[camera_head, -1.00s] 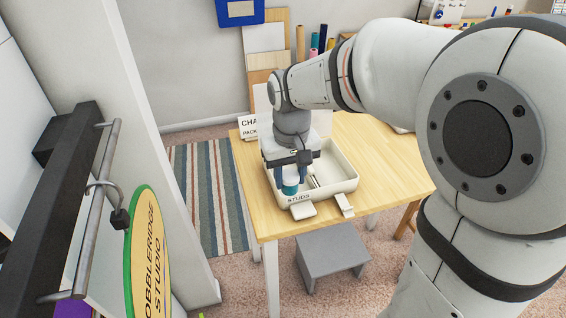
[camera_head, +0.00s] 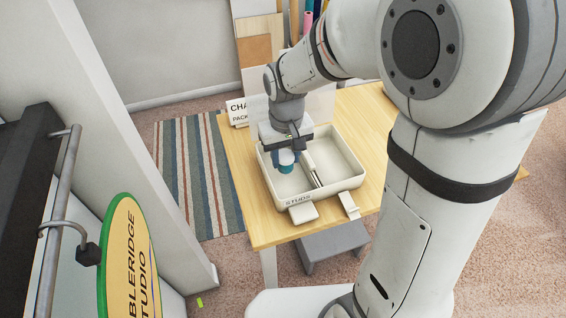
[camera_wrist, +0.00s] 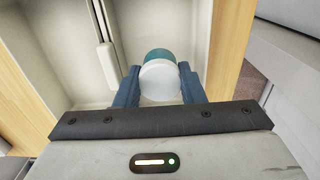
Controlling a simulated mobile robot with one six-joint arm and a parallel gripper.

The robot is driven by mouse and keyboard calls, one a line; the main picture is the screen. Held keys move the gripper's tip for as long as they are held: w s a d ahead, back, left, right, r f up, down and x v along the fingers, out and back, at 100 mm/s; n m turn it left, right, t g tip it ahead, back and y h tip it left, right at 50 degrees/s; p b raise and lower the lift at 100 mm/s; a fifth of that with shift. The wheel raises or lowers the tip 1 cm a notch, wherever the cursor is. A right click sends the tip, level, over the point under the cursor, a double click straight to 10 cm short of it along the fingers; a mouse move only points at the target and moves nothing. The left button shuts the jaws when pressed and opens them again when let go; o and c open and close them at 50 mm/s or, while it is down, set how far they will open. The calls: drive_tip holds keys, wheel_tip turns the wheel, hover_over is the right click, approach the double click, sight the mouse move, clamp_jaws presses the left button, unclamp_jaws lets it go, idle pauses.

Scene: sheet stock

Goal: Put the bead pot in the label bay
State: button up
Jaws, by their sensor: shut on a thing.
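The bead pot is a small teal pot (camera_head: 286,168) with a white top, which also shows in the wrist view (camera_wrist: 160,82). My gripper (camera_head: 287,161) points down and is shut on it, with one blue finger on each side (camera_wrist: 158,84). The pot is over the left bay of a cream tray (camera_head: 353,181); I cannot tell its height above the floor of the bay. A divider (camera_head: 309,160) splits the tray in two. The left bay's front wall reads "STUDS". I can read no label on the right bay, which looks open and largely empty.
The tray stands on a wooden table (camera_head: 240,190). Two pale tabs lie at its front, left (camera_head: 303,213) and right (camera_head: 349,206). A white sign (camera_head: 237,111) stands behind it. A grey step stool (camera_head: 335,243) is below the table. My arm covers the right side.

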sight(285, 165)
drive_tip(key=shift+f, duration=1.45)
drive_tip(key=shift+f, duration=0.2)
drive_tip(key=o, duration=1)
